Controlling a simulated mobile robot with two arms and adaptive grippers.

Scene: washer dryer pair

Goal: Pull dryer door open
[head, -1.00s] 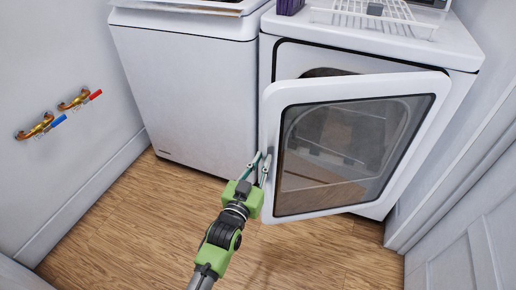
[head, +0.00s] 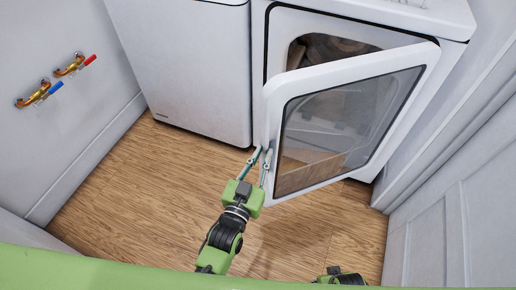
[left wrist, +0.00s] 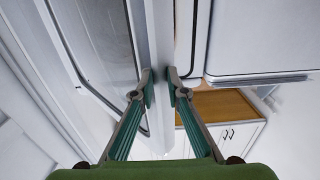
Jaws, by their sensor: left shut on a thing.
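The dryer door (head: 273,165) is white with a dark-framed glass window and hangs partly open, hinged on the right, its left edge swung out from the dryer (head: 440,18). Part of the round drum opening (head: 325,50) shows above it. My left gripper (head: 261,156) is at the door's free left edge, low down, with one finger on each side. In the left wrist view the fingertips of my left gripper (left wrist: 160,88) pinch the white door edge (left wrist: 160,45). My right gripper is not in view; only a small piece of my arm shows at the bottom.
A white washer (head: 185,75) stands left of the dryer. Brass valves (head: 40,94) with red and blue handles are on the left wall. The wood floor (head: 140,200) is clear in front. A panelled white surface (head: 465,215) is close on the right.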

